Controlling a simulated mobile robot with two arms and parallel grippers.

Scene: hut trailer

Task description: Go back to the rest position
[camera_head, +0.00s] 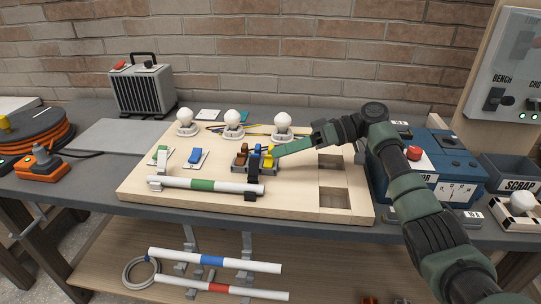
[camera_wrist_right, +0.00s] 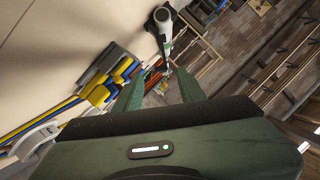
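My right gripper (camera_head: 276,153) reaches in from the right over the wooden board (camera_head: 150,187). Its tips are beside the terminal block with brown, blue and yellow levers (camera_head: 240,160). In the right wrist view its two green fingers (camera_wrist_right: 160,80) stand apart with nothing clearly held between them. The colored levers (camera_wrist_right: 104,88) are left of the fingers there. A white tube with a green band (camera_head: 203,185) lies along the board's front; its end (camera_wrist_right: 163,25) shows beyond the fingertips. My left gripper is not in view.
Three bulbs (camera_head: 232,118) stand at the board's back. A blue box with a red button (camera_head: 437,165) is close to my right forearm. A heater (camera_head: 143,88) and an orange cable reel (camera_head: 37,130) are at left. Banded tubes (camera_head: 215,261) lie on the lower shelf.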

